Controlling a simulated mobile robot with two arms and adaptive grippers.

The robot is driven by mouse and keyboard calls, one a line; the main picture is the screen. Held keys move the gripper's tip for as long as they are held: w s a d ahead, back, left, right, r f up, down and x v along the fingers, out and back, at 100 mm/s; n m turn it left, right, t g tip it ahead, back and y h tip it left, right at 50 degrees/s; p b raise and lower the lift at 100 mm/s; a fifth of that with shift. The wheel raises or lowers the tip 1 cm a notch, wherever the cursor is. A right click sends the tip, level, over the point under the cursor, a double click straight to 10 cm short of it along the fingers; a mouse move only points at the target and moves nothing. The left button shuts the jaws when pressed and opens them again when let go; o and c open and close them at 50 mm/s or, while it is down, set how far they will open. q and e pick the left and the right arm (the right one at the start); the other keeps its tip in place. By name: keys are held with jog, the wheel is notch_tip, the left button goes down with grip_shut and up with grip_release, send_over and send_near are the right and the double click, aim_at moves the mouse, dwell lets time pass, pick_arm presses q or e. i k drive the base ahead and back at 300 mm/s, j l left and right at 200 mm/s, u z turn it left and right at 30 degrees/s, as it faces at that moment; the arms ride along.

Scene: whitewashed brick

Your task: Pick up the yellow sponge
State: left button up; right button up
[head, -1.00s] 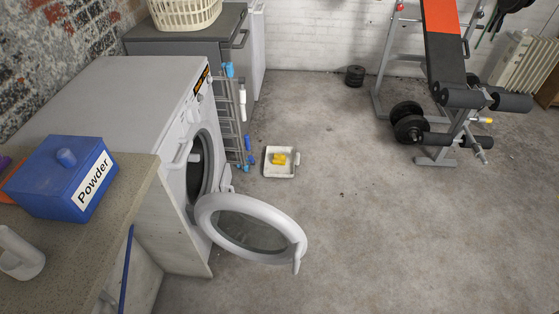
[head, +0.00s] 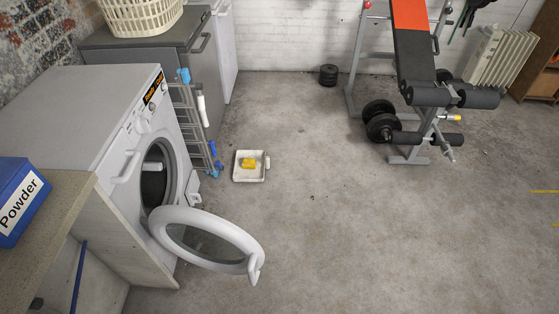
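The yellow sponge (head: 248,163) is small in the head view, left of the middle. It lies in a shallow white tray (head: 240,178) on the concrete floor. The tray stands beyond the open washing machine door and to the right of a folded grey rack. Neither of my grippers shows in the head view.
The washing machine (head: 100,110) stands at the left with its round door (head: 208,240) swung out over the floor. The drying rack (head: 195,130) leans by the grey cabinet. A weight bench (head: 415,60) and dumbbells (head: 382,122) stand at the right. The middle floor is clear.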

aim_at(247, 163)
jog(key=i+l+z, duration=0.35)
jog(key=i+l, duration=0.15)
jog(key=l, duration=0.15)
jog(key=i+l+z, duration=0.3)
jog(key=i+l, duration=0.2)
jog(key=i, duration=0.05)
